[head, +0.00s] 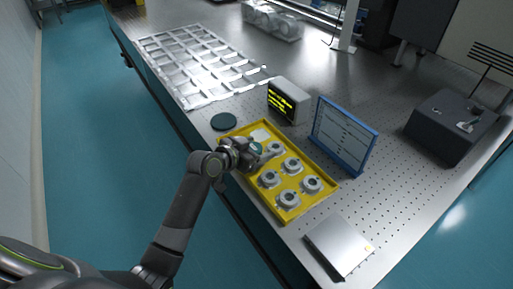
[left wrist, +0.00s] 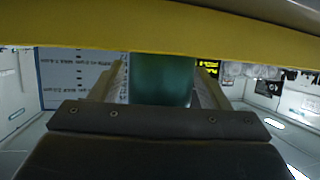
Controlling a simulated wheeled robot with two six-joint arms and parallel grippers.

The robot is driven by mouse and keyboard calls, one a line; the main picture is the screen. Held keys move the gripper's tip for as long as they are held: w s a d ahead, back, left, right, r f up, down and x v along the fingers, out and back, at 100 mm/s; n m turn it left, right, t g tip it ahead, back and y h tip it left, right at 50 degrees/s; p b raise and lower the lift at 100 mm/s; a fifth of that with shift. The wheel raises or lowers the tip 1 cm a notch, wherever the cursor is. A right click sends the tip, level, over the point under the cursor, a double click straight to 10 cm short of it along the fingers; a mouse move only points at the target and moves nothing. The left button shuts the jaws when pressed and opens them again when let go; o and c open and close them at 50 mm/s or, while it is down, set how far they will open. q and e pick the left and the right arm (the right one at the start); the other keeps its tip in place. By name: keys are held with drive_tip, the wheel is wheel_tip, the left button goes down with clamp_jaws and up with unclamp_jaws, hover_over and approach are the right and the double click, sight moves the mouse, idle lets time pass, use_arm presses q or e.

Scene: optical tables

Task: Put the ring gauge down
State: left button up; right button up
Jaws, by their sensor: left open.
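A green round piece, which looks like the ring gauge (head: 256,148), is at the left end of the yellow tray (head: 290,216). In the left wrist view the green piece (left wrist: 162,78) stands between my two fingers. My left gripper (head: 250,152) is open around it, low over the tray. The gripper hides part of the piece, and I cannot tell what it rests on. The yellow tray wall (left wrist: 160,34) crosses the top of the wrist view. A dark green round pad (head: 223,121) lies on the table beside the tray. My right gripper is not in view.
Several grey ring-shaped parts (head: 291,166) sit in the tray. A small display (head: 288,101) and a blue-framed board (head: 343,135) stand behind it. A silver plate (head: 339,246) lies in front, and a metal grid rack (head: 199,63) lies at the back left.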

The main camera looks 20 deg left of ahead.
use_arm(q)
drive_tip(key=shift+r, duration=0.1)
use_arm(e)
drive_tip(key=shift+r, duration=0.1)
use_arm(q)
drive_tip(key=shift+r, duration=0.1)
drive_tip(key=v, duration=1.2)
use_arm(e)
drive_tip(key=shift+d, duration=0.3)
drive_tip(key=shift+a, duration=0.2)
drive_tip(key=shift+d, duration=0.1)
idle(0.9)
